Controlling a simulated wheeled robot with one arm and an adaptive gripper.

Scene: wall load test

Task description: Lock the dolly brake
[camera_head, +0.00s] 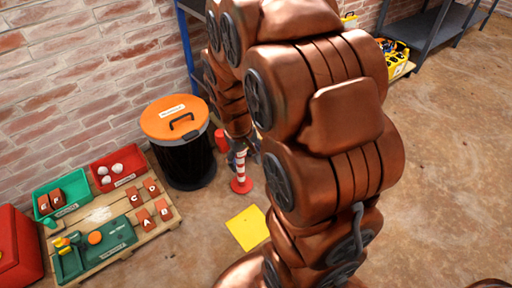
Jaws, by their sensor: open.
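No part that I can clearly name as the dolly or its brake shows. My copper-coloured arm fills the middle and hides much of the floor behind it. My gripper (240,158) is small and partly hidden beside the arm, low by the upper part of a red-and-white striped post (241,180) with a round red base. It is open; whether it touches the post I cannot tell. A low wooden platform (150,238) on the left bears bins and lettered blocks; no wheels or brake lever show on it.
A black bin with an orange lid (176,117) stands by the brick wall, with a red cylinder (220,141) beside it. A yellow square (248,228) lies on the floor. A yellow crate (398,66) and grey shelving (440,32) stand back right. The right floor is clear.

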